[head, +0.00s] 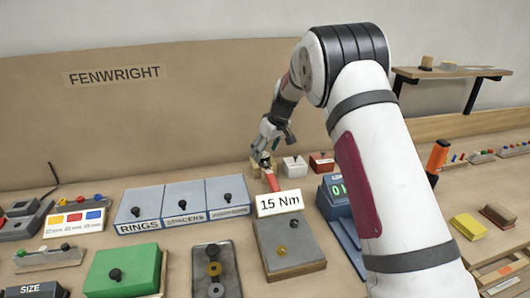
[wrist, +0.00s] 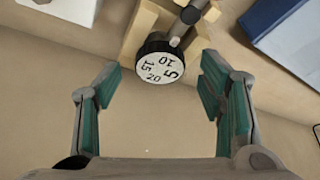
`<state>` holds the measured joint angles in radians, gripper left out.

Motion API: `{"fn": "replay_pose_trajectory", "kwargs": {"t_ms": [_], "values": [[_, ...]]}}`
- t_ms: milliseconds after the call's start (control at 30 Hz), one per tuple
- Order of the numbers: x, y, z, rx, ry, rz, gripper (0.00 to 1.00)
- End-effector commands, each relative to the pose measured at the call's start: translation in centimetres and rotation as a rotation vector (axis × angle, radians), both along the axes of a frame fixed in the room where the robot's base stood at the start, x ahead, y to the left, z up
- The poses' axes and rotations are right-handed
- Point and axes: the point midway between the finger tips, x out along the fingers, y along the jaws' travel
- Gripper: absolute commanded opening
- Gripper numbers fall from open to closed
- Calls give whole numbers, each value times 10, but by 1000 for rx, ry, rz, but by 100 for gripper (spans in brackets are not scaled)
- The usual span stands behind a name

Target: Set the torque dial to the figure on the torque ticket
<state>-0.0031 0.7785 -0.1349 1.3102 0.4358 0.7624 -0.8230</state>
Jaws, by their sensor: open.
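The torque ticket (head: 279,203) is a white card reading "15 Nm", standing behind a grey-topped block. The torque dial (wrist: 160,66) is a round white face with a dark ribbed rim, marked 5, 10, 15 and 20. It sits by a grey shaft on a pale wooden holder (wrist: 135,35). Which figure is set, I cannot tell. My gripper (wrist: 158,74) is open, its green-padded fingers apart on either side of the dial, apparently not touching it. In the head view my gripper (head: 265,152) reaches down at the back of the bench, hiding the dial.
A red handle (head: 271,181) lies just in front of my gripper. A white block (head: 294,167) and a red block (head: 322,163) stand to its right, near a blue display box (head: 337,207). Blue bins (head: 183,203) stand left.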

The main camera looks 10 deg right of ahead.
Motion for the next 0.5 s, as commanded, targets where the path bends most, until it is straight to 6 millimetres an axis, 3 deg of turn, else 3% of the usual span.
{"fn": "replay_pose_trajectory", "kwargs": {"t_ms": [433,467,500], "values": [[4,2,-11,0,-1,0,63],[5,2,-11,0,-1,0,61],[4,2,-11,0,-1,0,52]]}}
